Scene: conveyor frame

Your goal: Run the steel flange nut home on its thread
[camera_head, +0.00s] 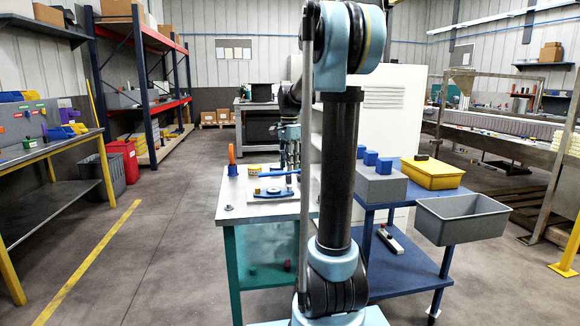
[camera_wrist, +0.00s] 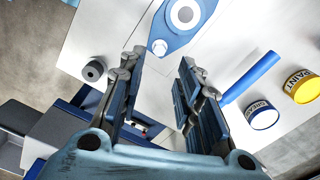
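A pale steel hex piece (camera_wrist: 159,47), which looks like the flange nut, sits at one end of a blue flange plate (camera_wrist: 180,28) with a white ring in its middle. How far it is down its thread cannot be told. The plate lies on a white board on the bench, also seen in the head view (camera_head: 272,191). My gripper (camera_wrist: 161,62) is open and points down at the bench. In the wrist view the hex piece appears just beyond the gap between its fingers. Nothing is visibly held. My arm hides part of the bench in the head view.
A grey round piece with a dark bore (camera_wrist: 94,71) stands apart on the bench. A blue bar (camera_wrist: 247,78), a blue-banded grease tin (camera_wrist: 262,114) and a yellow paint tin (camera_wrist: 303,87) lie on the other side. A blue trolley (camera_head: 400,268) with bins stands right of the bench.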

